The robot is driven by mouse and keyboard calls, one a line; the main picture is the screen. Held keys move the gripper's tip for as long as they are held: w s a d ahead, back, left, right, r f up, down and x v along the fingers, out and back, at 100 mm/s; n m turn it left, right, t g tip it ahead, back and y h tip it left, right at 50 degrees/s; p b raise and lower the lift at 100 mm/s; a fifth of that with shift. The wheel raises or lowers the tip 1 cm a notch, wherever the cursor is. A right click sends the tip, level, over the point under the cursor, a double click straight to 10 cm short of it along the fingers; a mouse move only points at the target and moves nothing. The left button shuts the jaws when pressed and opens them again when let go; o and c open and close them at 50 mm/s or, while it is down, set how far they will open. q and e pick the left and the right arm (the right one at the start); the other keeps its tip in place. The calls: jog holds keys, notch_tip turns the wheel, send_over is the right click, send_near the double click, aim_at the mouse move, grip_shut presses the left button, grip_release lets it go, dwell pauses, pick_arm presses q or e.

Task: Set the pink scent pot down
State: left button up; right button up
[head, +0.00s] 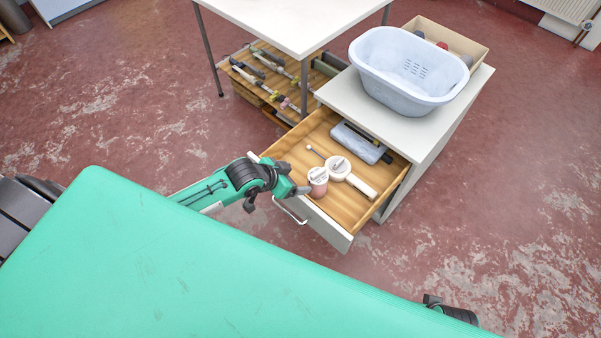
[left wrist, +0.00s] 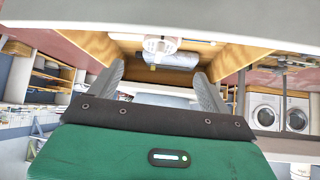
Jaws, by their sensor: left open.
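The pink scent pot (head: 318,189), with a pale lid, stands upright in the open wooden drawer (head: 350,212), near its front. My left gripper (head: 296,190) is at the drawer's front edge, just left of the pot. Its fingers are open in the left wrist view (left wrist: 160,85), with nothing between them. A pale round object shows beyond them inside the drawer; I cannot tell whether it is the pot. Part of my right gripper (head: 448,309) shows past the green surface's edge; its jaws cannot be made out.
Beside the pot lie a white round-headed handled tool (head: 350,176) and a grey-blue packet (head: 360,143). A pale blue basin (head: 408,68) and an open box (head: 455,42) stand on the cabinet (head: 425,130). The green padded surface (head: 180,265) fills the foreground. Red floor lies right of the cabinet.

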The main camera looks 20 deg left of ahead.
pick_arm(q)
jog(key=shift+s+d, duration=0.1)
jog(key=shift+s, duration=0.3)
jog(key=s+f+n+g+y, duration=0.2)
jog(key=s, duration=0.7)
jog(key=s+f+n+g+y, duration=0.1)
jog(key=s+f+n+g, duration=0.1)
jog(key=s, duration=0.8)
jog(key=shift+d+f+g+y, duration=0.2)
jog(key=shift+f+g+y, duration=0.15)
jog(key=shift+g+y, duration=0.05)
